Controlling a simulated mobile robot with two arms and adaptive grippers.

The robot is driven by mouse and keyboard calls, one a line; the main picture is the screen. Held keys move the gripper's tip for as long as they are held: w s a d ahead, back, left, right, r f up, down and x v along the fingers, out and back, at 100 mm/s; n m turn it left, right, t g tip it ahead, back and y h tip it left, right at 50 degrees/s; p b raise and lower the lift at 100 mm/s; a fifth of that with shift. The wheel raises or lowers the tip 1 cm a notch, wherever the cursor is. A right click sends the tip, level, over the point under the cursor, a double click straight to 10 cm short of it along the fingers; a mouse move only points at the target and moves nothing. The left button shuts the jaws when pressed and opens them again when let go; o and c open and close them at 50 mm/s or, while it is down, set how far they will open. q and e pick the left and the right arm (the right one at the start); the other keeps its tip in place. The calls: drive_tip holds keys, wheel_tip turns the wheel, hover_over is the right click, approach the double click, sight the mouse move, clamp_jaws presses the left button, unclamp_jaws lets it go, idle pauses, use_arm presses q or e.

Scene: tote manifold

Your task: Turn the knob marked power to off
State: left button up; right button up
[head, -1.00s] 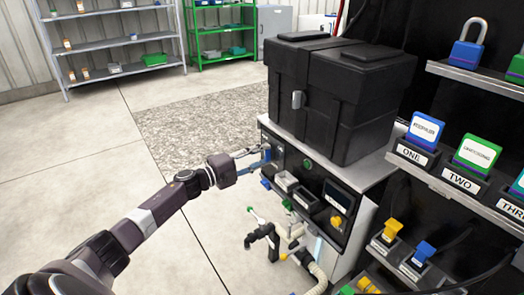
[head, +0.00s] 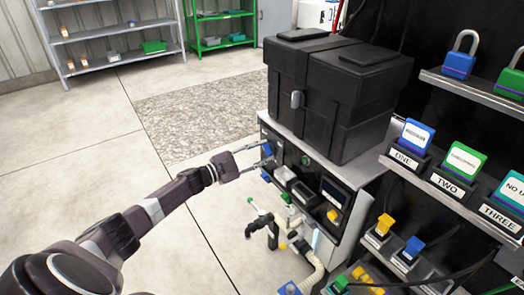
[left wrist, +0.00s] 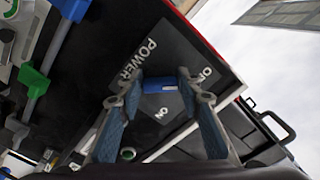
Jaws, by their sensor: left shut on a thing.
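The power knob (left wrist: 160,85) is a small blue piece on a dark panel (left wrist: 160,45) marked POWER in the left wrist view. ON lettering shows near it. In the head view the blue knob (head: 268,148) is at the upper left of the machine's front (head: 300,215). My left gripper (head: 264,155) reaches it from the left. In the left wrist view the fingers of my left gripper (left wrist: 160,88) stand on either side of the knob, shut on it. The knob's exact angle is hard to tell. My right gripper is not in view.
A black case (head: 340,90) sits on top of the machine. Grey buttons, a yellow knob (head: 333,215) and valves with a hose (head: 265,225) are below and right of the gripper. A rack with padlocks and labelled tags (head: 465,160) stands at right. Floor at left is clear.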

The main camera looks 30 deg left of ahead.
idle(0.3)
use_arm(q)
drive_tip(key=o, duration=1.2)
drive_tip(key=shift+c, duration=0.2)
drive_tip(key=v, duration=1.2)
drive_tip(key=shift+f, duration=0.1)
